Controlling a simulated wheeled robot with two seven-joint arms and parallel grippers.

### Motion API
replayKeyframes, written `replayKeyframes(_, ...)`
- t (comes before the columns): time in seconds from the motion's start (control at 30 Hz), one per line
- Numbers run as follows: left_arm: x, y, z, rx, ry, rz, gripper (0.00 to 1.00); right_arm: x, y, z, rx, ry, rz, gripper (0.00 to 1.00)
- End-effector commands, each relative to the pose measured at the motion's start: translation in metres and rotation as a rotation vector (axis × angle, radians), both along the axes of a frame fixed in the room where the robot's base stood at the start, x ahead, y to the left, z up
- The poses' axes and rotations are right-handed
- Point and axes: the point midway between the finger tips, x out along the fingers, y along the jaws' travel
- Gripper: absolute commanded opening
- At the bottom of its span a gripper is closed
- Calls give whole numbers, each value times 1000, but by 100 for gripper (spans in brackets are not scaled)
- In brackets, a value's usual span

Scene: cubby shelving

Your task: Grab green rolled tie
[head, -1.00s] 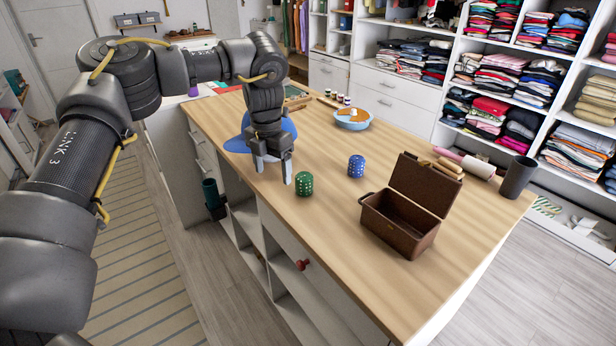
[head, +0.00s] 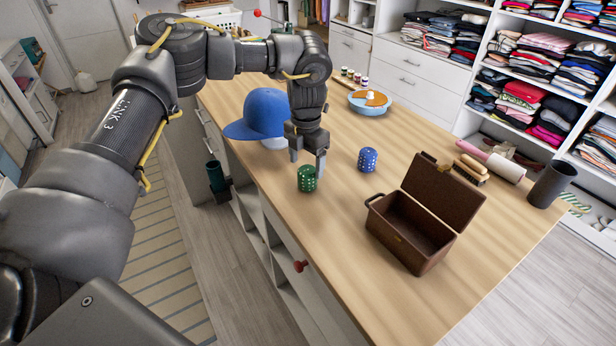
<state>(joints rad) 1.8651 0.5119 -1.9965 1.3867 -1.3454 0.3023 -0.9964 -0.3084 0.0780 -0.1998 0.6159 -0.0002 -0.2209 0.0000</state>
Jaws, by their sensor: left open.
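The green rolled tie (head: 307,179) with pale dots stands upright on the wooden tabletop near its left edge. My left gripper (head: 307,160) points down just above it, its two fingers apart. One finger appears over the near left of the tie and the other reaches to its right side. I cannot tell whether they touch it. A blue dotted rolled tie (head: 367,159) stands a little to the right. My right gripper does not show.
A blue cap (head: 262,115) lies behind and left of my gripper. An open brown box (head: 410,235) stands on the right. A blue bowl (head: 370,103) stands at the back.

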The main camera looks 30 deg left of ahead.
Motion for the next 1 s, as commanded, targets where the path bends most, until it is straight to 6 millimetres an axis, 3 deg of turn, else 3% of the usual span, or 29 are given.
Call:
replayKeyframes(0.27,0,-3,-10,0,1,-4,73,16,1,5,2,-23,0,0)
replayKeyframes(0.6,0,-3,-53,0,-1,-4,73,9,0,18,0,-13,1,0)
replayKeyframes(0.87,0,-3,-56,0,-1,-4,73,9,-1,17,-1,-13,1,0)
replayKeyframes(1.0,0,-3,-56,0,-1,-3,55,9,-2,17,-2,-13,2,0)
